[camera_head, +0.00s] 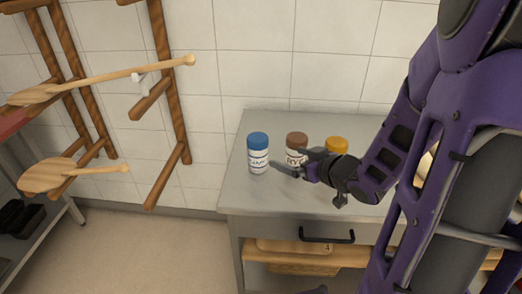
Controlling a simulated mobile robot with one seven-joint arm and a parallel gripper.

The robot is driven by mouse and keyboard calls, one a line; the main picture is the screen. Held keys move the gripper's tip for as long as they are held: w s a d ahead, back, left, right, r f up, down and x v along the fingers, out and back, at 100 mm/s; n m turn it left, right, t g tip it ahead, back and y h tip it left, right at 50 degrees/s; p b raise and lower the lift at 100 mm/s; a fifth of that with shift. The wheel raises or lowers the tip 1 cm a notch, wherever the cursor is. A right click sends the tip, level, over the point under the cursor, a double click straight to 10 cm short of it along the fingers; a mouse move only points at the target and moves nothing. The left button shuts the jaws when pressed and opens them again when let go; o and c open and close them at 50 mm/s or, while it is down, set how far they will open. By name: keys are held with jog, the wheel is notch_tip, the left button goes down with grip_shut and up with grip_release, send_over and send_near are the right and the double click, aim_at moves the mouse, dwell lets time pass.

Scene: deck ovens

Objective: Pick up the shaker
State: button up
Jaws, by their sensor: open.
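Three shakers stand upright in a row on a grey metal counter (240,190). The left one is a white shaker with a blue lid (258,162) and dark lettering. The middle one has a brown lid (297,141) and a label whose visible letters look like "RYE". The right one has an orange-yellow lid (337,144), and its body is mostly hidden behind my gripper. My gripper (282,168) is open, with its fingers pointing left in front of the brown-lidded shaker, near the blue-lidded one. I cannot tell whether it touches either.
A wooden wall rack (168,90) holds long-handled wooden peels (45,174) at the left. A drawer with a black handle (327,236) and a wooden shelf lie below the counter top. My purple arm covers the right side. The counter behind the shakers is clear.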

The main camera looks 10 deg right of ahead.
aim_at(263, 151)
jog(key=b+x, duration=0.3)
jog(key=x, duration=0.8)
jog(key=shift+w+a+f, duration=0.15)
jog(key=shift+w+f, duration=0.1)
jog(key=shift+f, duration=0.1)
jog(key=b+x, duration=0.1)
jog(key=x, duration=0.4)
jog(key=shift+f, duration=0.2)
jog(key=shift+r, duration=0.15)
jog(key=c, duration=1.5)
